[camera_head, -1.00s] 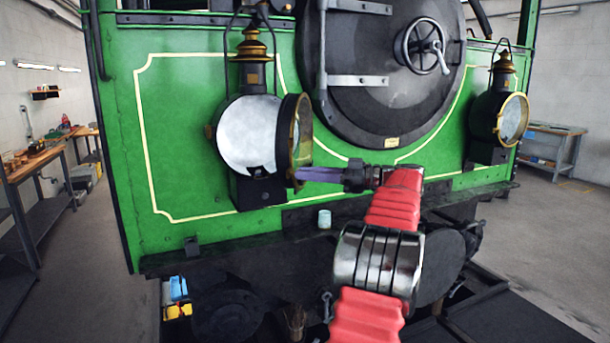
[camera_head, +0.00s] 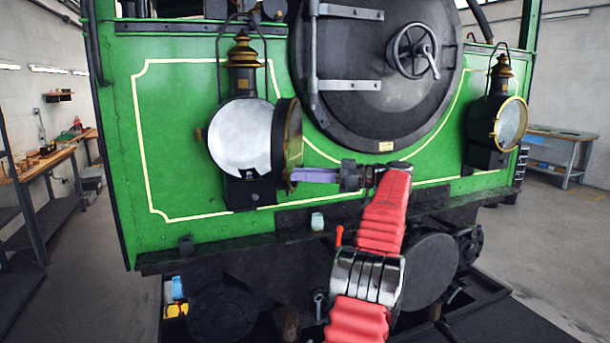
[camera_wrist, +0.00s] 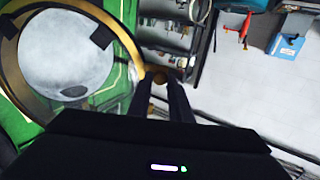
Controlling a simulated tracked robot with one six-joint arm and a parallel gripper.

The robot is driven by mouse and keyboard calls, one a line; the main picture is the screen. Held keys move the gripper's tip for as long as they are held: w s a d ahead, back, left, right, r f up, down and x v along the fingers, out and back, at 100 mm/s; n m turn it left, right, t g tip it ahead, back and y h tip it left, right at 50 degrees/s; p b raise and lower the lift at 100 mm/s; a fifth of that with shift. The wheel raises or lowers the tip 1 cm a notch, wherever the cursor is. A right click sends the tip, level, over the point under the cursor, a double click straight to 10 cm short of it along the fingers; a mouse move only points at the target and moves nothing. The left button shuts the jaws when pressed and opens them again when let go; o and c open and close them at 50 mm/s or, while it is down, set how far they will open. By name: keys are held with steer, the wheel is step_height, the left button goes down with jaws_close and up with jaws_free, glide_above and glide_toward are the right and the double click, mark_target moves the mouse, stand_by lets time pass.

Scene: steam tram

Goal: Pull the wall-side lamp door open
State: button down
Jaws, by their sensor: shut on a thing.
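The lamp on the left side of the green front has a black body with a brass chimney (camera_head: 242,50) and a pale round face (camera_head: 239,138). Its round brass-rimmed door (camera_head: 294,135) stands open at the right of that face, swung out and seen nearly edge-on. My gripper (camera_head: 293,177) is at the lower edge of this door, with its purple-grey fingers reaching in from the right. In the wrist view my fingers (camera_wrist: 160,82) are shut on a small brass knob (camera_wrist: 158,75) beside the door's brass rim (camera_wrist: 128,45). The fingertips partly hide the knob.
A second lamp (camera_head: 498,120) hangs at the right of the front. The round boiler door with its handwheel (camera_head: 412,50) lies between the lamps. Workbenches stand at the left (camera_head: 40,165) and right (camera_head: 555,135).

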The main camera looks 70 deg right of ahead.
steer(key=shift+s+d+r, duration=0.1)
steer(key=shift+s+r, duration=0.15)
steer(key=shift+s, duration=0.05)
steer(key=c, duration=1.6)
jaws_free()
steer(key=shift+f, duration=0.15)
steer(key=shift+c, duration=0.2)
